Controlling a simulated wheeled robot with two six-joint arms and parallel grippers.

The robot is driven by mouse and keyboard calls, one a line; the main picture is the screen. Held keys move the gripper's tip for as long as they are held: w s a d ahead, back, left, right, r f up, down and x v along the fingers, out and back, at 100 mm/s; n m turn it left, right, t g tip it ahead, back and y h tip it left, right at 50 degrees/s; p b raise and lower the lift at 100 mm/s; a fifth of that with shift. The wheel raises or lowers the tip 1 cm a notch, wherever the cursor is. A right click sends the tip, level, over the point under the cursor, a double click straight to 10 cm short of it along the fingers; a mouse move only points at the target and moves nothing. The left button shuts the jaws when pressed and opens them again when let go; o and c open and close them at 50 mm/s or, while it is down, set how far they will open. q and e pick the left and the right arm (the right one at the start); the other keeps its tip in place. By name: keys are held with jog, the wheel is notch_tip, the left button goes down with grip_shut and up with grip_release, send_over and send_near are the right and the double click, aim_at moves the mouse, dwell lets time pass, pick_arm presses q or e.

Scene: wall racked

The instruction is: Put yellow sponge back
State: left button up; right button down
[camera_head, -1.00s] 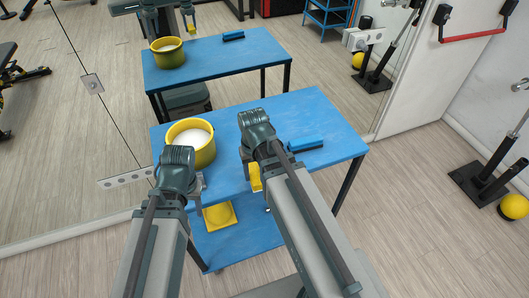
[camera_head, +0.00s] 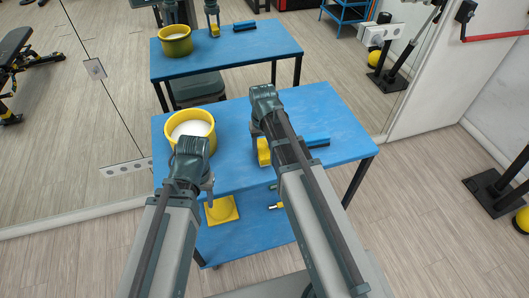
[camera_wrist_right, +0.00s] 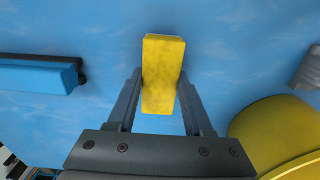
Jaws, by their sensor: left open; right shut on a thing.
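I cannot tell whether the sponge touches the tabletop. My left gripper (camera_head: 208,188) is open near the table's front-left edge, in front of the yellow bucket.
A yellow bucket (camera_head: 190,118) with white contents stands on the blue table (camera_head: 230,110) at the left. A blue-and-black item (camera_head: 318,141) lies right of the sponge. A yellow object (camera_head: 222,210) sits on the lower shelf. A mirror (camera_head: 120,110) stands behind. The table's back right is clear.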

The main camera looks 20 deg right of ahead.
jog(key=shift+a+f, duration=0.1)
jog(key=shift+f, duration=0.25)
pick_arm(q)
jog(key=shift+f, duration=0.25)
pick_arm(e)
jog(key=shift+r, duration=0.1)
jog(key=shift+c, duration=1.6)
grip_release()
pick_arm(q)
jog(key=shift+f, duration=0.15)
